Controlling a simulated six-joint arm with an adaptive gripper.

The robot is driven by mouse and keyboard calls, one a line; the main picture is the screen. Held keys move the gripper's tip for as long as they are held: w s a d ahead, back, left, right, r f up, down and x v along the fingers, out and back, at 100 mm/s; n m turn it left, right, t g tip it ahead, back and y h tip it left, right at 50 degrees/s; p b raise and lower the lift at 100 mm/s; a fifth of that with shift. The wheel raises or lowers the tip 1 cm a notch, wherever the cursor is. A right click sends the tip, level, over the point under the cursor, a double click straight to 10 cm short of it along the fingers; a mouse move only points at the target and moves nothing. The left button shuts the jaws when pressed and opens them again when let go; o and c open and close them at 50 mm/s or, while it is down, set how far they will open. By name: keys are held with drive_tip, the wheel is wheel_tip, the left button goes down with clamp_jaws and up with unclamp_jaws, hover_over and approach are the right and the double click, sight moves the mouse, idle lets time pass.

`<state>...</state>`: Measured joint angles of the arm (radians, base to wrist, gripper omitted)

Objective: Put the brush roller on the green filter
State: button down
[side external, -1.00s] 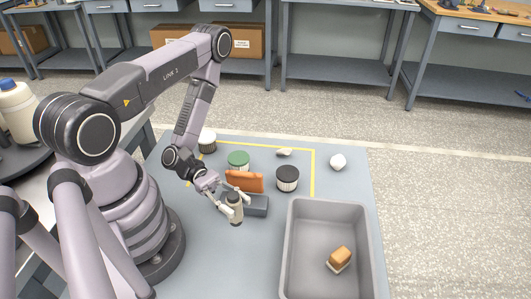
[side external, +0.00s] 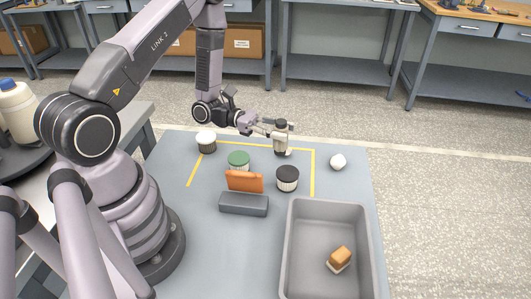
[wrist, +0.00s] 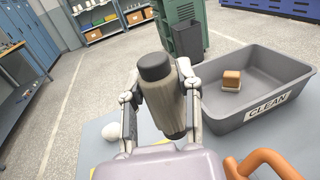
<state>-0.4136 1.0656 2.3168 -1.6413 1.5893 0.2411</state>
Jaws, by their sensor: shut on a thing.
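The brush roller (side external: 281,140) is a beige cylinder with a dark end cap, and my gripper (side external: 278,132) is shut on it. It is held roughly upright near the back edge of the table, behind the black-topped filter. In the wrist view the brush roller (wrist: 163,98) sits between both fingers (wrist: 165,98). The green filter (side external: 238,158) has a green top and stands on the table to the left of and nearer than my gripper. Its lower part is partly hidden by an orange piece. The roller is apart from the green filter.
A white-topped filter (side external: 206,139) and a black-topped filter (side external: 287,176) stand nearby. An orange piece (side external: 244,181) stands at a grey block (side external: 243,204). A white lump (side external: 338,161) lies right. A grey bin (side external: 331,215) marked CLEAN holds a tan-and-white block (side external: 339,258).

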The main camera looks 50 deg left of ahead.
drive_tip(key=w+a+r+n+t+y, duration=0.2)
drive_tip(key=w+a+r+t, duration=0.15)
drive_tip(key=w+a, duration=0.25)
drive_tip(key=g+h, duration=0.1)
drive_tip(key=g, duration=0.1)
hover_over(239, 157)
drive_tip(key=shift+m, duration=0.4)
wheel_tip(239, 157, down, 13)
drive_tip(key=shift+r, duration=0.2)
drive_tip(key=shift+f, duration=0.1)
drive_tip(key=c, duration=0.8)
unclamp_jaws()
drive_tip(key=shift+o, duration=0.2)
